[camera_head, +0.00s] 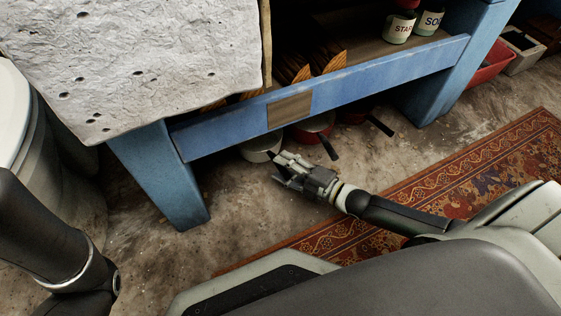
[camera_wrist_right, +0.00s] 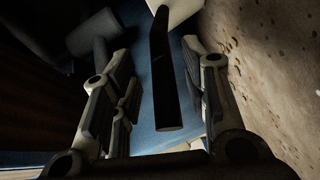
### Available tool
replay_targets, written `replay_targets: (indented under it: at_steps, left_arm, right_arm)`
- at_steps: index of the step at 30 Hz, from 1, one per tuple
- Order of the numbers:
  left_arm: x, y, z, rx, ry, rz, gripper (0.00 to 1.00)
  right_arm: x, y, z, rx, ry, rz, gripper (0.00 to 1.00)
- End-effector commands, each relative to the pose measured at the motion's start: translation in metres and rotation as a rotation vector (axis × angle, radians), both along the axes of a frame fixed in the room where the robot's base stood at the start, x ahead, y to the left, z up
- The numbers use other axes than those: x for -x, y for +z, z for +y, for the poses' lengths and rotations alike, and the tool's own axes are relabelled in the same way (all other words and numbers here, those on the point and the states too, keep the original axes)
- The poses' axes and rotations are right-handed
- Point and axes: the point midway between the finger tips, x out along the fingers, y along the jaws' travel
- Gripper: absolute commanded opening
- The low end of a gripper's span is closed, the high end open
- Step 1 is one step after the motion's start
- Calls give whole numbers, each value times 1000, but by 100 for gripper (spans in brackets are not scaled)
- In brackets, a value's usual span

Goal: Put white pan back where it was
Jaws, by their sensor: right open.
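The white pan (camera_head: 262,148) sits on the floor under the blue workbench, partly hidden behind its lower rail. My right gripper (camera_head: 281,166) is just in front of the pan, at its handle side. In the right wrist view, the pan's pale body (camera_wrist_right: 175,10) shows at the top, and its black handle (camera_wrist_right: 162,75) runs down between the two spread fingers of my right gripper (camera_wrist_right: 158,62). The fingers are open and a gap shows on both sides of the handle. My left arm shows at the left, but its gripper is out of view.
Red pans (camera_head: 318,127) with black handles stand just right of the white pan. The blue rail (camera_head: 350,90) and leg (camera_head: 160,175) bound the space below the bench. A patterned rug (camera_head: 480,165) lies on the floor at right. A red bin (camera_head: 490,68) stands beyond.

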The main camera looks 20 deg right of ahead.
Motion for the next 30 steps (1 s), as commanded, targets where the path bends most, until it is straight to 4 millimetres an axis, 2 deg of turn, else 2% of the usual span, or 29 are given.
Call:
replay_targets:
  at_steps: [1, 6, 15, 20, 30]
  left_arm:
    - [0, 13, 0, 0, 0, 0, 40]
    - [0, 35, 1, 1, -1, -1, 40]
    - [1, 57, 1, 1, -1, -2, 40]
    - [1, 59, 1, 1, -1, -2, 40]
    - [1, 58, 1, 2, -1, -3, 40]
  right_arm:
    - [9, 7, -6, 1, -1, 4, 41]
    - [41, 12, -25, 2, -1, 5, 41]
    - [82, 14, -49, 2, 0, 1, 41]
    - [88, 14, -53, 2, 0, -1, 41]
    - [88, 14, -53, 0, 1, -2, 41]
